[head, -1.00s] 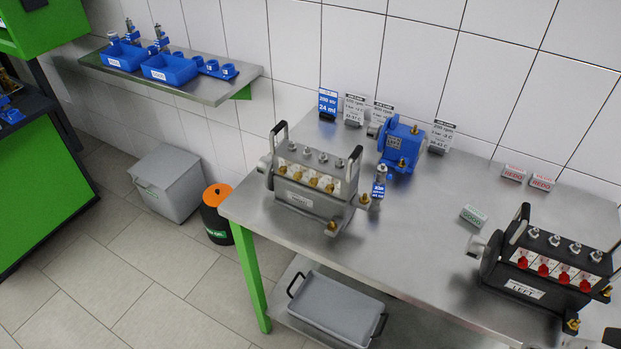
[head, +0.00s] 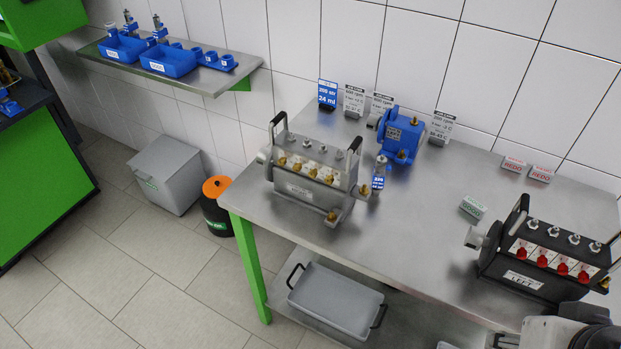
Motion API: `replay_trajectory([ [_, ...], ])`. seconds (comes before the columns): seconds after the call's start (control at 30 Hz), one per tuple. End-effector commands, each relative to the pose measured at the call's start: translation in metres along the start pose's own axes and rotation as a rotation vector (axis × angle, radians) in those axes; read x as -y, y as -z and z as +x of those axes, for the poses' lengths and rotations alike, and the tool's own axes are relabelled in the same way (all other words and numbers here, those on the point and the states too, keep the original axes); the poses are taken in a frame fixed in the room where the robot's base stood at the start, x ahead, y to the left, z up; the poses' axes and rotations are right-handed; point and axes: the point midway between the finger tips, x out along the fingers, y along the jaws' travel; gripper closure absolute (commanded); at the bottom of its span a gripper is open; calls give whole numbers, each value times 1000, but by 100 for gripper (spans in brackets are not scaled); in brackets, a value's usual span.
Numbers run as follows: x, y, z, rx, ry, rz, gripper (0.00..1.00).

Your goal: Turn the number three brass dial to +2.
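The brass dials sit in a row on the white strip of the grey pump block (head: 300,190), which stands upright on the steel table's left part. The third brass dial from the left (head: 312,173) shows in the head view. Its scale marks and number are too small to read, so I cannot tell its setting. A light grey part of my arm, with dark parts beside it, shows at the bottom right corner, in front of the black pump block. My gripper's fingertips do not show, and nothing of mine is near the brass dials.
The black pump block with red dials (head: 528,270) stands at the table's right. A small blue pump (head: 402,135) and label signs stand behind the grey block. Two black upright handles (head: 278,128) flank the brass dials. The table's middle (head: 420,230) is clear.

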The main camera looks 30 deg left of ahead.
Motion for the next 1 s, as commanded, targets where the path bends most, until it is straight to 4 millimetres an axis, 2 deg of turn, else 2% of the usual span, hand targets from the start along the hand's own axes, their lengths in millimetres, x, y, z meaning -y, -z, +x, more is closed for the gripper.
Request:
replay_trajectory([
  [0.27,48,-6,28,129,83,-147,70],
  [0.47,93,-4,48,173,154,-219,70],
  [1.0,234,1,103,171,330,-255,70],
])
